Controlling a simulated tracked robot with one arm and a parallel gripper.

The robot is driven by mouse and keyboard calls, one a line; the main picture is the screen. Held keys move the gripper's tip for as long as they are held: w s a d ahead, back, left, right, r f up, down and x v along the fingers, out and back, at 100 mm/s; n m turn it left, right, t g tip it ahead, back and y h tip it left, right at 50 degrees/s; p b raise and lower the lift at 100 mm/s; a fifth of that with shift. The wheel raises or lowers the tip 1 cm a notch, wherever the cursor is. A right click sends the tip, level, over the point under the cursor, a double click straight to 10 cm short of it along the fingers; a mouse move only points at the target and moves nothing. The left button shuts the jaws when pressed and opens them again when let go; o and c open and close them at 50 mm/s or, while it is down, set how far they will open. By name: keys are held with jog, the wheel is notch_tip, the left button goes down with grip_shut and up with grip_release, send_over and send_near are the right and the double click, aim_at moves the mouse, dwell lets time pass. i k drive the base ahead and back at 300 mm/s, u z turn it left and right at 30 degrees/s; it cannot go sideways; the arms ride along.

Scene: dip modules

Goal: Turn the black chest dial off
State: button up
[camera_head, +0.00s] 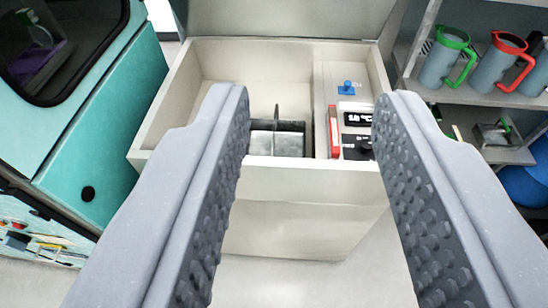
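A white open chest (300,182) stands ahead with its lid raised. Its control panel (326,80) is on the right inside. A black dial (364,146) sits at the panel's near end, partly hidden by my right finger. Its setting is too small to read. A blue knob (347,88) is at the far end, with a dark display (358,119) and a red part (334,132) between them. My gripper (312,105) is open and empty, its grey fingers spread in front of the chest, with the dial close to the right fingertip.
A metal divider (277,132) is inside the chest. A teal cabinet (105,120) with a dark window stands on the left. Shelves (480,105) on the right hold a green-handled jug (440,66) and a red-handled jug (496,66). Blue round objects (525,186) are at the right edge.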

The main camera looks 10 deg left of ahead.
aim_at(365, 145)
jog(key=z, duration=0.05)
jog(key=i, duration=1.1)
jog(key=z, duration=0.55)
